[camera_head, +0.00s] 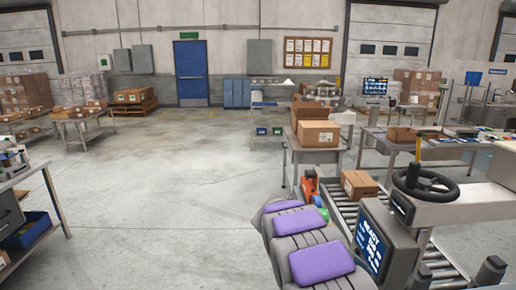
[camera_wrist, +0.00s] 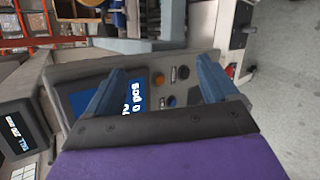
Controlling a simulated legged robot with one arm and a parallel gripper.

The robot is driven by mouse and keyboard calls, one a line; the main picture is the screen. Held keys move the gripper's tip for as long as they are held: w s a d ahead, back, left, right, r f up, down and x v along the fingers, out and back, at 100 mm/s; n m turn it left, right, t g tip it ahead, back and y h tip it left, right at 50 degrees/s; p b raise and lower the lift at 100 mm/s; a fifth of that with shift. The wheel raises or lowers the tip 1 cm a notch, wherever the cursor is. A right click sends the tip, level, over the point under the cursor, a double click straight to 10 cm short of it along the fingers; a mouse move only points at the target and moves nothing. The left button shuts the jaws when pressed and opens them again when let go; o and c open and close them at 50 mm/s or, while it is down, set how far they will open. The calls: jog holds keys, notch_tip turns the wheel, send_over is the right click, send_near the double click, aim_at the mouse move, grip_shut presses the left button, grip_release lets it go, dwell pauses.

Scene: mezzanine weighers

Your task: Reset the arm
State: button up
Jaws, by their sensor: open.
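My gripper (camera_wrist: 160,66) shows in the wrist view with its two blue fingers spread apart and nothing between them. Behind the fingers is a grey panel with a blue display (camera_wrist: 84,100), whose white text is partly hidden by the left finger. In the head view, my grey arm with purple pads reaches forward from the bottom middle. I cannot make out the fingers there.
A screen reading READY (camera_head: 371,246) stands close to the right of my arm. A roller conveyor (camera_head: 343,212) carries a cardboard box (camera_head: 359,186). A black ring-shaped wheel (camera_head: 425,182) is at the right. A workbench (camera_head: 25,185) stands at the left. Open floor (camera_head: 170,190) lies left of centre.

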jog(key=s+a+r+y, duration=0.1)
jog(key=s+r+y, duration=0.15)
jog(key=s, duration=0.65)
jog(key=s+a+r+y, duration=0.1)
jog(key=s+y, duration=0.2)
jog(key=s, duration=0.6)
jog(key=s+a+f+y, duration=0.1)
jog(key=s+a, duration=0.3)
jog(key=s, duration=0.4)
jog(key=s+a+m+t+y, duration=0.1)
jog(key=s+a+y, duration=0.2)
jog(key=s, duration=0.6)
jog(key=shift+a+f, duration=0.4)
jog(key=shift+a, duration=0.35)
jog(key=shift+y, duration=0.25)
jog(key=shift+c, duration=0.2)
